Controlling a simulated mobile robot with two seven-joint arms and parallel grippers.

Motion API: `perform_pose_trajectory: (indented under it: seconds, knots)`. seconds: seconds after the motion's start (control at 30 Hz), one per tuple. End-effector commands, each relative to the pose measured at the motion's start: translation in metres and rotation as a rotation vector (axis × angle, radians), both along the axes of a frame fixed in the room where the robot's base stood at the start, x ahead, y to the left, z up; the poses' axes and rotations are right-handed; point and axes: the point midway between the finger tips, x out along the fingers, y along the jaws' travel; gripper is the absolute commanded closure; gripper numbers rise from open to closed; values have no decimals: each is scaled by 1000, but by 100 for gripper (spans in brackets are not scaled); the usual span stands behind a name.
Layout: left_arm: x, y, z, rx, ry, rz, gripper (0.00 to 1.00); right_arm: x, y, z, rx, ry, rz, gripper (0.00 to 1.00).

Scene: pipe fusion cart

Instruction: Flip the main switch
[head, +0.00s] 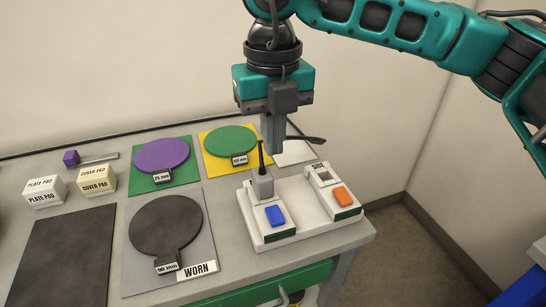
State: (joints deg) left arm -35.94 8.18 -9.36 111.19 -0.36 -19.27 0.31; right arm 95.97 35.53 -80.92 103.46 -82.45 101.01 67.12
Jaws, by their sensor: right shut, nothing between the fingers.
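A white control box (299,222) sits at the right end of the grey bench. It carries a blue rocker (275,215), an orange rocker (343,196) and a small grey block (262,187) with a thin black stem (261,155). A square recess shows near the label reading SIDE. No part is labelled as the main switch in view. My right gripper (273,150) points down above the back of the box, just behind and beside the stem. It is shut and empty; whether it touches the stem is unclear. My left gripper is out of view.
A purple disc (161,156) and a green disc (230,140) lie on plates at the back. A black disc (166,226) on a grey WORN plate lies left of the box. Pad boxes (97,180) stand further left. The bench's right edge (364,228) is close to the box.

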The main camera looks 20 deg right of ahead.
Motion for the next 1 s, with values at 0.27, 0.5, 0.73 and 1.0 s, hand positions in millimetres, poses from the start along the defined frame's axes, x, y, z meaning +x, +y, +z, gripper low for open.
perform_pose_trajectory:
  seconds: [0.27, 0.5, 0.73, 1.0]
  knots:
    - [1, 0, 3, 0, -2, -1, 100, -1, 0, -58, 0, 5, 1, 100]
    - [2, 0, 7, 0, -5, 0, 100, 0, 0, -102, 0, 2, 0, 100]
    - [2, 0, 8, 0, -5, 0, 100, 0, 0, -123, 1, 1, -1, 100]
    - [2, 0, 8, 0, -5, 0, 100, 0, 0, -126, 1, 0, -1, 100]
